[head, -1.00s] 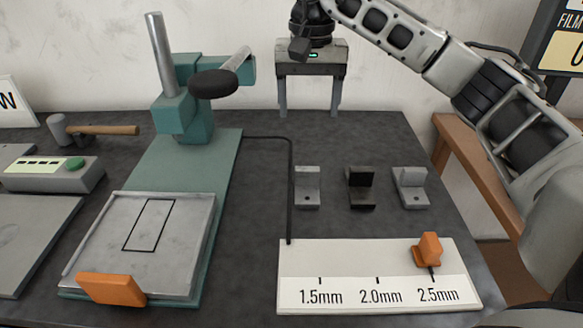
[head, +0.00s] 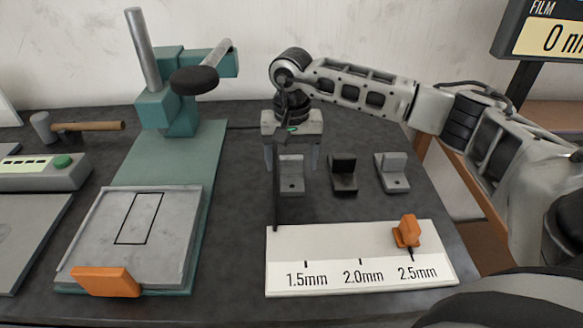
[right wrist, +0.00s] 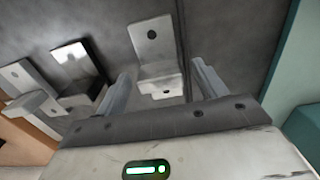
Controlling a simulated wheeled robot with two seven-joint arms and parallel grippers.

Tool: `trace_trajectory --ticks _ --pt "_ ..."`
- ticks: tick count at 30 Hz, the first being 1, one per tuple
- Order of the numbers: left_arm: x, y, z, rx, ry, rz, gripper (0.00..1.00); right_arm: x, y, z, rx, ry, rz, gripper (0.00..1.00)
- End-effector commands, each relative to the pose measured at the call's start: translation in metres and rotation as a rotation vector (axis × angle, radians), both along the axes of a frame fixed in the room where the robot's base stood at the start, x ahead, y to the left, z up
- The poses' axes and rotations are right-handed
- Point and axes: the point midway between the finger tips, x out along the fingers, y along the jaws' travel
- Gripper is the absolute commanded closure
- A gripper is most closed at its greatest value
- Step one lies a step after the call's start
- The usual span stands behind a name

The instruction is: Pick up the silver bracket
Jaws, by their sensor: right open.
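Three L-shaped brackets stand in a row on the dark table. The left one (head: 291,186) is silver-grey, the middle one (head: 343,180) is black, and the right one (head: 393,180) is light grey. I cannot tell for sure which grey one is the silver bracket. My right gripper (head: 292,160) points down at the left bracket, open and empty, its fingers partly covering it in the head view. In the right wrist view, this bracket (right wrist: 155,62) shows between and beyond the two open fingers (right wrist: 162,82), with no visible contact. My left gripper is not in view.
A white scale board (head: 345,280) with an orange slider (head: 407,232) lies in front of the brackets. A green press stand (head: 180,150) with a metal plate (head: 175,225) stands left. A thin dark rod or cable (head: 276,205) runs close beside the left bracket.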

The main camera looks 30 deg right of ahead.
Motion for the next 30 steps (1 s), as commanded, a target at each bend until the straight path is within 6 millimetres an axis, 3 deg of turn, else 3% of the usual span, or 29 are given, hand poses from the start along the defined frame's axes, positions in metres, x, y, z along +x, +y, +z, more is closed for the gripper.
trace_trajectory --ticks 8,14,23,30 --pt "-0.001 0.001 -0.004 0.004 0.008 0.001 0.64 0.0 0.0 -0.005 0.0 0.0 0.001 0.29" --pt "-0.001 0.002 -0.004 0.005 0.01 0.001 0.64 0.0 0.0 -0.004 0.0 0.0 0.001 0.82" --pt "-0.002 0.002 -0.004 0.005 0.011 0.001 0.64 0.001 0.0 -0.001 0.0 -0.002 0.001 0.83" --pt "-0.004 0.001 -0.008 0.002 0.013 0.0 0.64 0.002 0.0 0.035 0.001 -0.008 0.002 0.83"
